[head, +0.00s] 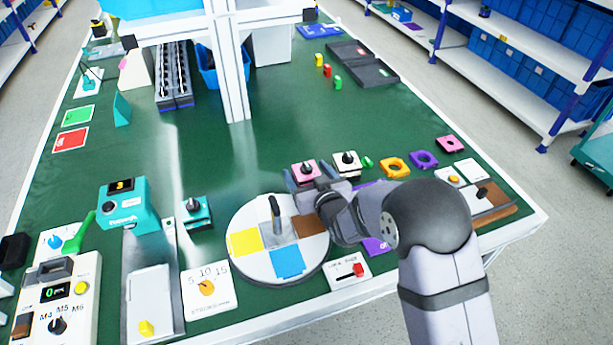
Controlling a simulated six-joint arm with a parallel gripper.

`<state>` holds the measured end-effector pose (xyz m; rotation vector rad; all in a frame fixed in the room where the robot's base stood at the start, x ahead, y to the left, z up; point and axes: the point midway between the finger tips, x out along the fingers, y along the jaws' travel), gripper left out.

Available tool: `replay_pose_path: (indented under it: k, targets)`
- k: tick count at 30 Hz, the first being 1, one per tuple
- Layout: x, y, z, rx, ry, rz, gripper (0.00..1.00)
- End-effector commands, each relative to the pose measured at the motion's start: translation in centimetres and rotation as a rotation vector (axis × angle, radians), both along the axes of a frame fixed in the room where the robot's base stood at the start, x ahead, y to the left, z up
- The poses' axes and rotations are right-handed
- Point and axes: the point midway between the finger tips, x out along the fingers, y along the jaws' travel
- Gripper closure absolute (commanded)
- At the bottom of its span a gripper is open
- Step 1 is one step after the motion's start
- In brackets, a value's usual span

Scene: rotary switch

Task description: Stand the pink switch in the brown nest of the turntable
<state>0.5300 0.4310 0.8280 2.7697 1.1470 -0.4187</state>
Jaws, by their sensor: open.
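The pink switch (304,172), a small pink-topped block with a dark knob, stands upright on the green table behind the turntable. My gripper (303,184) is open and right at the pink switch, its fingers low at the near side. I cannot tell whether they touch it, and the switch's lower part is hidden. The round white turntable (243,217) is in front, with yellow (244,242), blue (287,263) and brown (306,228) nests around a grey middle with an upright black handle (275,206). The brown nest, on the right, looks empty and is partly covered by my wrist.
A white switch (347,164) stands just right of the pink one. An orange ring (394,167), a purple ring (424,159) and a pink plate (451,144) lie farther right. A teal switch (196,212) stands left of the turntable. The table behind the pink switch is clear.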

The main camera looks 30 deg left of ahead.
Motion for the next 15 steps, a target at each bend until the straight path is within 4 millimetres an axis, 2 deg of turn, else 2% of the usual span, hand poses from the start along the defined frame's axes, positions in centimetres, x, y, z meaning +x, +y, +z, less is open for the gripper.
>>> replay_pose_path:
  k: [8,14,15]
  targets:
    - [0.11,0.13,-0.09,-0.001,0.001,0.0,0.28]
    - [0.09,0.12,-0.08,0.0,0.0,0.0,0.74]
    - [0.1,0.12,-0.07,0.0,0.0,0.0,0.77]
